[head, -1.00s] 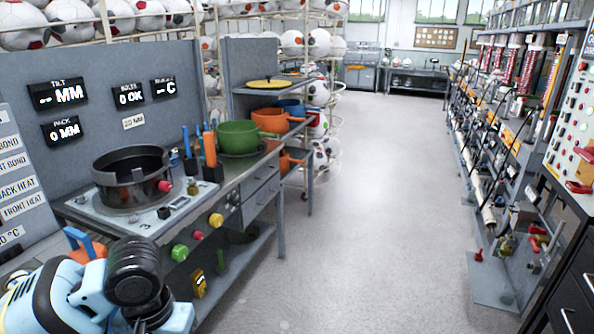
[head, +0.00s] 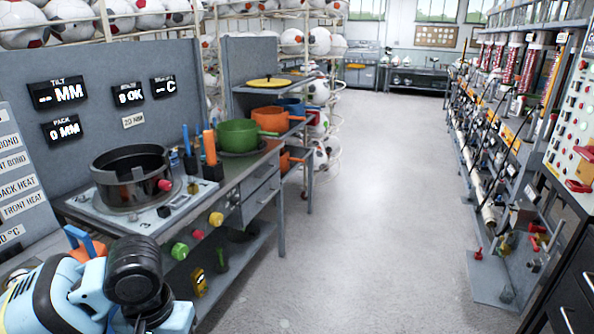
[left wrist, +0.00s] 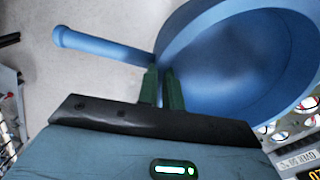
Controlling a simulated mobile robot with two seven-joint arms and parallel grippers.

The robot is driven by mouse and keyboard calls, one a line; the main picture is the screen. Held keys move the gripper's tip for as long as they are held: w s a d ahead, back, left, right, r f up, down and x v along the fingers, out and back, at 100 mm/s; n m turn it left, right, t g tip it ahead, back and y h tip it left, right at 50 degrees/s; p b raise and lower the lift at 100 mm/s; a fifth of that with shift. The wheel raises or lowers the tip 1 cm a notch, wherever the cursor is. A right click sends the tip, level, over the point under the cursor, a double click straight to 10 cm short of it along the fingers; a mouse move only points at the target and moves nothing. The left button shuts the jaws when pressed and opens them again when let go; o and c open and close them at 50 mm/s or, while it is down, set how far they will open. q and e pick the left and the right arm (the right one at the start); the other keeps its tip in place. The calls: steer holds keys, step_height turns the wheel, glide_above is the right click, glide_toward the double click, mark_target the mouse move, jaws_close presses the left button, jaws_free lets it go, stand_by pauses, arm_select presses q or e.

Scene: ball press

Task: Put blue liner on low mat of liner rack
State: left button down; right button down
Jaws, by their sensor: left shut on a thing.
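A blue round pan-like liner (left wrist: 235,60) with a long handle (left wrist: 100,46) fills the upper right of the left wrist view. My left gripper (left wrist: 161,72) is shut on it by the near wall, close to where the handle joins. Floor shows behind it. In the head view only part of my left arm shows at the lower left, and its gripper cannot be made out. The grey rack (head: 262,96) beyond the bench holds orange pans (head: 268,120) and another blue pan (head: 292,107). I cannot make out a bare low mat there. My right gripper is not in view.
The bench (head: 245,182) on the left carries a dark ring-shaped press (head: 131,175) and a green pan (head: 238,135). A blue-and-orange object (head: 83,243) sits near my arm. The aisle floor is clear. A machine row (head: 505,150) lines the right side.

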arm_select(q)
steer(key=shift+r, duration=0.1)
stand_by(0.3)
